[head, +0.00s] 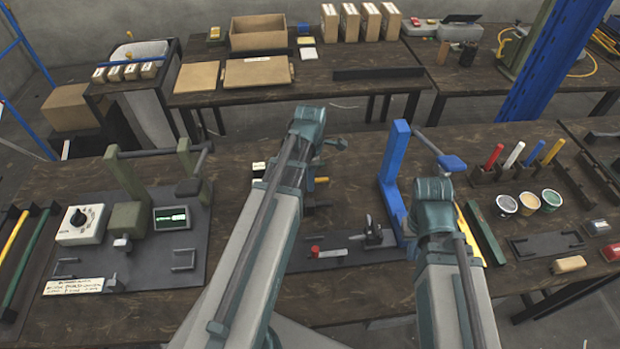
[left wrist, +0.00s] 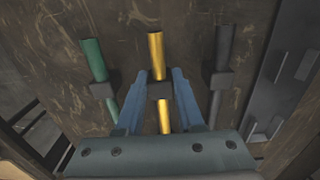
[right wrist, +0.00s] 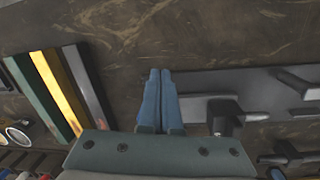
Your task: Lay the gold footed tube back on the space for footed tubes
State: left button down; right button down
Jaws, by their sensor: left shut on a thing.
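The gold footed tube (left wrist: 156,50) shows in the left wrist view, with a dark foot block around its middle. My left gripper (left wrist: 160,76) has a finger on each side of this block and is shut on the tube. A green footed tube (left wrist: 93,60) is to its left and a black one (left wrist: 223,48) to its right, both apart from my fingers. I cannot tell whether the gold tube touches the wood below. In the head view my left forearm hides most of this spot. My right gripper (right wrist: 159,74) is shut and empty above the table.
Green, yellow and grey bars (right wrist: 30,90) lie left of my right gripper in the right wrist view, and a grey plate with clamps (right wrist: 250,95) lies right. A blue upright (head: 393,180) stands between my arms. A press board (head: 135,265) is at left.

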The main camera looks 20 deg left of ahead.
pick_arm(q)
jog(key=shift+f+b, duration=0.5)
jog(key=shift+f, duration=0.05)
pick_arm(e)
jog(key=shift+f, duration=0.55)
pick_arm(q)
jog(key=shift+c, duration=2.2)
grip_release()
jog(key=shift+r, duration=0.15)
pick_arm(e)
jog(key=shift+r, duration=0.2)
pick_arm(q)
notch_tip(320, 180, up, 14)
jog(key=p, duration=1.4)
jog(key=shift+f, duration=0.2)
pick_arm(e)
notch_tip(320, 180, up, 14)
jog(key=shift+f, duration=0.25)
